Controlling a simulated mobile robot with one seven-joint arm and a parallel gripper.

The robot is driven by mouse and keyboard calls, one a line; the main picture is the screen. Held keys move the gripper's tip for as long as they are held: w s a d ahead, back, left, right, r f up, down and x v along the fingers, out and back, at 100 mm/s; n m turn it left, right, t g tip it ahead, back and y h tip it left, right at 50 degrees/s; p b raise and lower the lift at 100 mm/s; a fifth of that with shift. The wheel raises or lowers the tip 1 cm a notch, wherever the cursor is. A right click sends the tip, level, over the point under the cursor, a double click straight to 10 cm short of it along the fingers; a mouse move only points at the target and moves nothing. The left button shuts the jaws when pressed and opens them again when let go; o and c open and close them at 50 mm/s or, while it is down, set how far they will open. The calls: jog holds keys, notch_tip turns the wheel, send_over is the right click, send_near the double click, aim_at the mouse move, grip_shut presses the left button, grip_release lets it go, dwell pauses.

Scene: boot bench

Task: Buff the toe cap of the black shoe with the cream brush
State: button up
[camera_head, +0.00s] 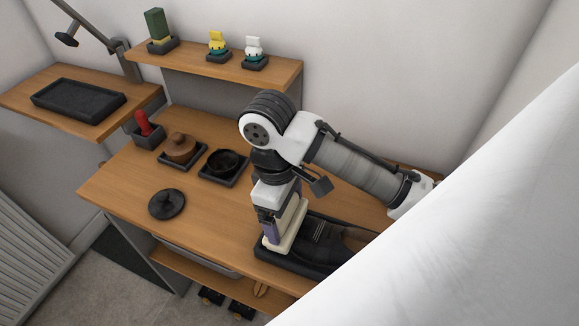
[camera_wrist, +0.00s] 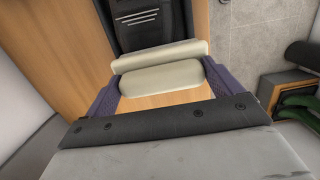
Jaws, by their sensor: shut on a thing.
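My gripper (camera_head: 272,234) is shut on the cream brush (camera_head: 287,236), at the front of the bench. In the wrist view, the cream brush (camera_wrist: 160,77) lies crosswise between the two purple fingers of my gripper (camera_wrist: 161,84). The black shoe (camera_head: 322,233) lies in a dark tray (camera_head: 292,264), its toe end toward my gripper and partly hidden by the brush. The shoe also shows in the wrist view (camera_wrist: 148,32), just beyond the brush, with pale lace lines. I cannot tell whether the brush touches the toe cap.
A black round lid (camera_head: 167,204) lies on the bench left of my gripper. Behind it are a dark open tin (camera_head: 222,164), a brown round brush (camera_head: 180,147) and a red-handled item (camera_head: 142,123). A raised shelf (camera_head: 190,62) holds several small items. Bare wood lies around the lid.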

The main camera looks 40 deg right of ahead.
jog(key=shift+s+a, duration=0.1)
jog(key=shift+a, duration=0.05)
jog(key=shift+w+d+f, duration=0.1)
jog(key=shift+w+d, duration=0.35)
jog(key=shift+d, duration=0.4)
jog(key=shift+w+d, duration=0.45)
jog(key=shift+d, duration=0.4)
jog(key=shift+s+a+p, duration=0.35)
jog(key=shift+s+a, duration=0.15)
jog(key=shift+a, duration=0.4)
jog(key=shift+s+a+p, duration=0.35)
jog(key=shift+s+a, duration=0.1)
jog(key=shift+a, duration=0.4)
jog(key=shift+w+d, duration=0.5)
jog(key=shift+d, duration=0.4)
jog(key=shift+w+d, duration=0.5)
jog(key=shift+d, duration=0.4)
jog(key=shift+s+a+p, duration=0.15)
jog(key=shift+s+a, duration=0.15)
jog(key=shift+a, duration=0.2)
jog(key=shift+s+a+p, duration=0.15)
jog(key=shift+s+a, duration=0.1)
jog(key=shift+a, duration=0.2)
jog(key=shift+s+a+f, duration=0.1)
jog(key=shift+s+a, duration=0.15)
jog(key=shift+a, duration=0.2)
jog(key=shift+s+a+f, duration=0.1)
jog(key=shift+s+a, duration=0.15)
jog(key=shift+a, duration=0.2)
jog(key=shift+r, duration=0.1)
